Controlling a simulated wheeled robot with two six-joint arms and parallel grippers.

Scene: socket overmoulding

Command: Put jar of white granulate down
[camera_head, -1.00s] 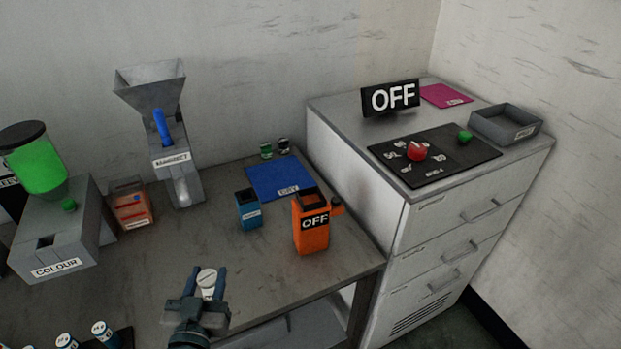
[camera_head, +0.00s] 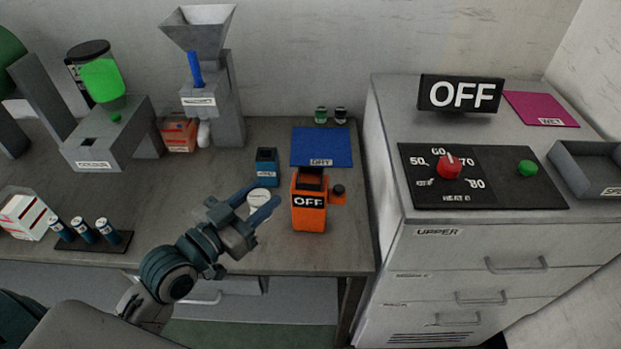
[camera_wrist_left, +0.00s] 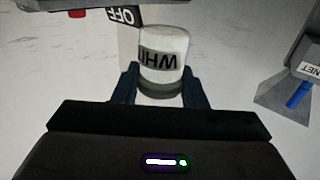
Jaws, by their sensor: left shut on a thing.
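A small whitish jar (camera_head: 258,198) with a pale lid is between the blue fingers of my left gripper (camera_head: 262,206), in front of the blue container. My left gripper is shut on the jar. In the left wrist view the jar (camera_wrist_left: 163,50) shows a dark label reading "WHI", upside down, with a finger on each side. I cannot tell whether its base touches the table. My right gripper is in neither view.
The orange box marked OFF (camera_head: 309,215) stands just right of the jar. The blue container (camera_head: 266,168) is behind it, with the blue DRY mat (camera_head: 322,146) beyond. A rack of vials (camera_head: 94,240) is at left. Bare table (camera_head: 165,200) lies between.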

